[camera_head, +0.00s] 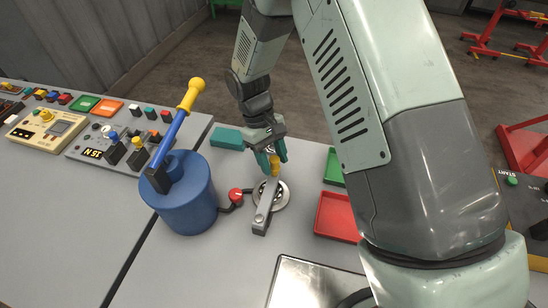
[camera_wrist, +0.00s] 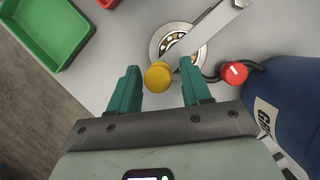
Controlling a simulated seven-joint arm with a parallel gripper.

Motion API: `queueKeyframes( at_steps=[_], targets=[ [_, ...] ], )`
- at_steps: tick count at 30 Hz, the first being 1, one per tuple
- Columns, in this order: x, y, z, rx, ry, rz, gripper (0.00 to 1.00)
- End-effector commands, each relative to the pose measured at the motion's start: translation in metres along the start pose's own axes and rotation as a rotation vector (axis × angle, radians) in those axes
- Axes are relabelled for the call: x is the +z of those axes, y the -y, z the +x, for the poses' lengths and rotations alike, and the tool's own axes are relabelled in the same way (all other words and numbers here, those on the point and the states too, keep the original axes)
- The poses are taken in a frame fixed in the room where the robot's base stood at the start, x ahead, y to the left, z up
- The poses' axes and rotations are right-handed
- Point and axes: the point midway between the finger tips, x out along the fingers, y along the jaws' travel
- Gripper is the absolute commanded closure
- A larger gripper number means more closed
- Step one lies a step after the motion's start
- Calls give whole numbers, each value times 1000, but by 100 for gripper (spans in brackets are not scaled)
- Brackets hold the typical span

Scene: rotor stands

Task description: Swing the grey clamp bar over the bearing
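The grey clamp bar (camera_head: 264,208) runs from a small block on the bench across the bearing (camera_head: 282,194). In the wrist view the bar (camera_wrist: 214,22) crosses part of the bearing (camera_wrist: 163,43), leaving much of its ring uncovered. A yellow knob (camera_wrist: 158,76) is at the bar's far end and shows below my gripper in the head view (camera_head: 275,168). My gripper (camera_head: 274,153) has its teal fingers apart, one on each side of the knob. In the wrist view (camera_wrist: 161,74) gaps show between the knob and both fingers.
A blue drum (camera_head: 180,205) with a yellow-tipped lever stands left of the bearing. Green (camera_head: 333,168) and red (camera_head: 336,217) trays lie to the right. A teal block (camera_head: 227,138) lies behind, and a metal plate (camera_head: 305,283) in front.

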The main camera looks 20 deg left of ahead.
Motion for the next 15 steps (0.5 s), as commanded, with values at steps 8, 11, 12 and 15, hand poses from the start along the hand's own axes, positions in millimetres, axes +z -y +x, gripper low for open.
queueKeyframes(
  at_steps=[8,11,12,15],
  targets=[
    [1,-1,0,-1,3,2,52],
    [0,-1,-6,0,1,3,52],
    [0,-1,-12,0,1,3,52],
    [0,-1,-30,1,-2,3,52]
  ],
)
